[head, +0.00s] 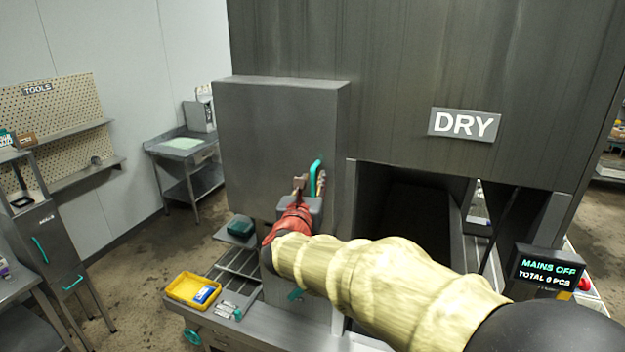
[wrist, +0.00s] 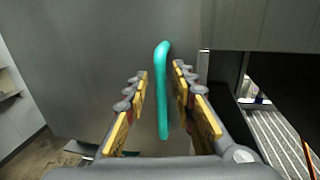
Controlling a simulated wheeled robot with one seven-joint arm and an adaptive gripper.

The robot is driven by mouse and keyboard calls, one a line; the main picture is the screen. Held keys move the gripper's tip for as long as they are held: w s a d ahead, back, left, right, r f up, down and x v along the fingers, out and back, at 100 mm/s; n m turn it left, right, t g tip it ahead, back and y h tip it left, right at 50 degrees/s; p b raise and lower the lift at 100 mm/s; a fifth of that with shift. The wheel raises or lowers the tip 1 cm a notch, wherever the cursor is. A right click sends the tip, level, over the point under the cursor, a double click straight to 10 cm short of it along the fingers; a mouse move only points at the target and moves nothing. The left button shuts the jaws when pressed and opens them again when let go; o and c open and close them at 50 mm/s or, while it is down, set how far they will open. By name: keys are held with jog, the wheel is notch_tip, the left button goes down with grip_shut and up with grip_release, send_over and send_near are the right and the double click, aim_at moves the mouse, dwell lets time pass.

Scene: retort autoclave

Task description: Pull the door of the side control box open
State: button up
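The side control box (head: 268,130) is a grey metal box on the left side of the large machine. Its door looks shut. A teal upright handle (head: 316,172) stands out near the right edge of the door. In the wrist view the handle (wrist: 163,90) runs upright between my two yellow-padded fingers. My gripper (wrist: 162,75) is open around the handle's line, with a gap on each side and no finger touching it. In the head view my gripper (head: 308,184) is at the handle, and my wrist and arm hide the lower part of the box.
A shelf bench below the box carries a yellow tray (head: 182,290) with a blue item and a dark teal case (head: 241,226). The machine's dark opening lies to the right, under a DRY sign (head: 464,124). A MAINS OFF display (head: 548,270) stands at the right. Floor is clear left of the box.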

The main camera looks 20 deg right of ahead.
jog(key=shift+w+d, duration=0.1)
jog(key=shift+w, duration=0.05)
jog(key=shift+c, duration=0.9)
grip_shut()
